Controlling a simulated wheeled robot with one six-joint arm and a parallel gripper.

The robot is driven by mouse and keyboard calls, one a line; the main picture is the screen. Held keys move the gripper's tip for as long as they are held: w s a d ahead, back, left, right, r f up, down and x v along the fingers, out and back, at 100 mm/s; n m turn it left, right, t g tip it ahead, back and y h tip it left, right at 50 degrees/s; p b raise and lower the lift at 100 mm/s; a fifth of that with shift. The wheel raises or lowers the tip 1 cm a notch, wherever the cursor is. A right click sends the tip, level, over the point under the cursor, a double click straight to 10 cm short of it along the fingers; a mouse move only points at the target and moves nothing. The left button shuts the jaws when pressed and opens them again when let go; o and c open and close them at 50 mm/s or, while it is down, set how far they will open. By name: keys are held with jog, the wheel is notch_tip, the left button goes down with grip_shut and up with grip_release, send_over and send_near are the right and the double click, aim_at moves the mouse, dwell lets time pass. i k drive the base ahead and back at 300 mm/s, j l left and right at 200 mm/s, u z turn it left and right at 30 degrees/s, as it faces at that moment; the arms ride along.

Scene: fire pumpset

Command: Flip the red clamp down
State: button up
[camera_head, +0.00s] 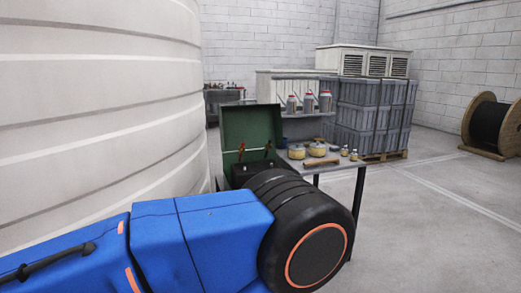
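A green box (251,129) with its lid raised stands on the grey table, beyond my arm. Two small red parts show at the box, a left one (241,152) and a right one (267,149). They stand roughly upright above a black block (240,173) at the box's front. They are too small to tell which is the clamp or how it is latched. My blue arm and its black round joint fill the foreground and hide the lower part of the box. My gripper is not visible.
The table (343,162) holds tins (317,150), small bottles and a brown-handled tool (322,162). A large pale tank (90,110) bounds the left. Grey crates (370,115) stand behind. A cable reel (490,125) is at far right. The right floor is clear.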

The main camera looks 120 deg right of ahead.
aim_at(242, 147)
jog(key=z, duration=3.6)
